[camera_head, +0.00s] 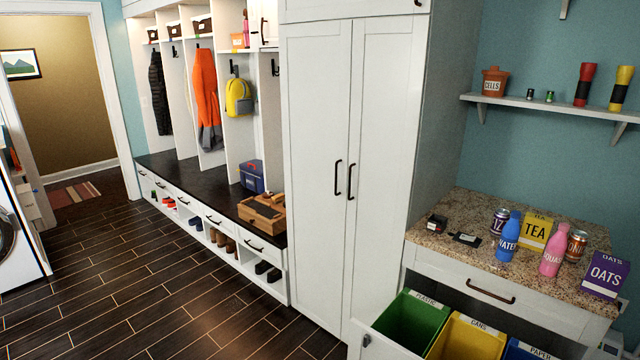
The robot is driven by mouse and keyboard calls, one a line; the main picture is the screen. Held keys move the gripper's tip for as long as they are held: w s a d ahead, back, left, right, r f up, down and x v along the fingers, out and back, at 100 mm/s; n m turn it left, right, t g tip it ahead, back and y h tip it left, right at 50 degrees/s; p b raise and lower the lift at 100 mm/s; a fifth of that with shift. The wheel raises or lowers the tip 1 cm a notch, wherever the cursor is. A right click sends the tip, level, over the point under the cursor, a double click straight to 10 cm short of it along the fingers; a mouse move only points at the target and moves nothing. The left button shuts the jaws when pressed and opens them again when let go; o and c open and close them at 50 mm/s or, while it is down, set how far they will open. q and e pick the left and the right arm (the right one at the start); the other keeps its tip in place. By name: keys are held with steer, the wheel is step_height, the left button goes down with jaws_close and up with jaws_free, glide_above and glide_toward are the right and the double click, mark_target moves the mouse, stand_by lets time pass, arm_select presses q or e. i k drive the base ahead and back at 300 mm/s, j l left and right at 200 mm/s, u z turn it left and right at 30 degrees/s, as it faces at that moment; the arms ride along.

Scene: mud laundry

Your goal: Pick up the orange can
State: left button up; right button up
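An orange-brown can (577,245) stands upright on the granite counter (462,212) at the right. It is between the pink bottle (552,252) and the purple oats box (606,276), a little behind them. The pink bottle stands just to its left and the oats box just to its right. A dark purple can (500,221) stands further left on the same counter. Neither of my grippers shows in the head view.
A blue water bottle (508,238) and yellow tea box (535,232) also stand on the counter. Below are open green (412,318) and yellow (466,338) bins. A shelf (560,106) hangs above. The wooden floor (150,280) at the left is mostly clear.

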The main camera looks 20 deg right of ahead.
mark_target(578, 239)
steer(key=l, duration=2.35)
steer(key=i+l, duration=0.15)
steer(key=l, duration=2.15)
